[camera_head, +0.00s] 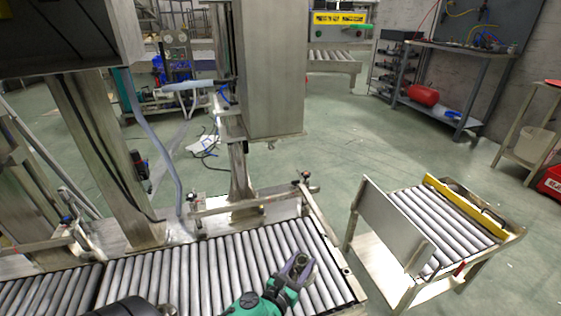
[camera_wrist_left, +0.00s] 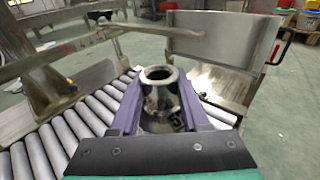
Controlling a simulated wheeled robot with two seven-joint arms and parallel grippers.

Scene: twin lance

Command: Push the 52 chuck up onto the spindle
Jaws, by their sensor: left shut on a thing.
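My left gripper (camera_head: 300,262) is above the roller conveyor near its right end. In the left wrist view its two purple-grey fingers (camera_wrist_left: 160,88) are shut on the shiny metal chuck (camera_wrist_left: 158,92). The chuck is upright, with a round flanged top and an open bore, and its body widens downward. A dark marking low on its side is only partly readable. In the head view the chuck is small between the fingers. A small fitting (camera_head: 270,144), possibly the spindle, shows under the tall steel housing (camera_head: 270,80), apart from the chuck. My right gripper is out of view.
The roller conveyor (camera_head: 225,270) runs along the front, with a metal guide rail (camera_head: 245,207) at its back. A separate roller cart (camera_head: 445,222) with an upright plate (camera_head: 392,225) stands to the right. Open floor lies between the cart and the housing.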

